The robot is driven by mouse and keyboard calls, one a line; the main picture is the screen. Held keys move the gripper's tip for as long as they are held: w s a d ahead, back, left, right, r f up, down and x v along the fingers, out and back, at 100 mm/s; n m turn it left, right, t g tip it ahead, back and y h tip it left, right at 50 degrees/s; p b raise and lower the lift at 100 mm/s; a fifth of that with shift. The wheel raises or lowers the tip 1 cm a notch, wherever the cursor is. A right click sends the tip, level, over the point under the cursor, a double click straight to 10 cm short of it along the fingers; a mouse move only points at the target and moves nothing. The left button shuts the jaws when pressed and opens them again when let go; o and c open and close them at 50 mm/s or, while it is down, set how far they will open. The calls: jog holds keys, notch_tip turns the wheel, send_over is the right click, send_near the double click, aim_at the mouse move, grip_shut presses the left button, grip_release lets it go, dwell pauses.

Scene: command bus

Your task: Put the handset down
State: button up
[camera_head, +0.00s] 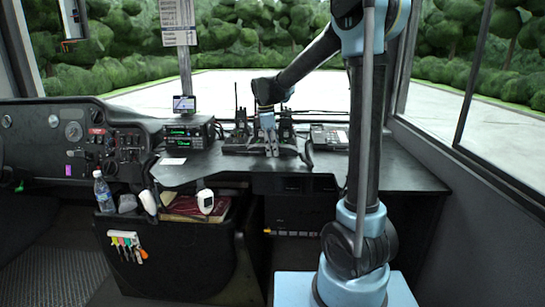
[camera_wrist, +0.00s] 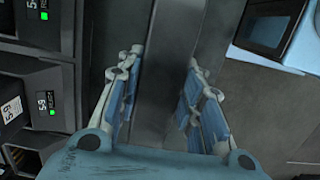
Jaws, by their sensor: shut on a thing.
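My gripper (camera_head: 269,146) points down over the rear part of the dark desk, in front of the radios. In the wrist view its two blue-padded fingers (camera_wrist: 163,62) stand on either side of a dark, smooth, long thing (camera_wrist: 165,85), which I take to be the handset. The gripper is shut on it. Its outline merges with the dark surface behind, and its full shape is hidden. In the head view it is too small and dark to make out clearly, so I cannot tell whether it touches the desk (camera_head: 388,172).
Black radios with antennas (camera_head: 241,122) stand beside the gripper. A green-lit radio unit (camera_head: 187,134) is to the left, a keypad device (camera_head: 330,136) to the right. The desk's right part is clear.

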aim_at(272, 162)
jog(key=shift+f, duration=1.55)
jog(key=o, duration=1.2)
jog(key=shift+c, duration=0.2)
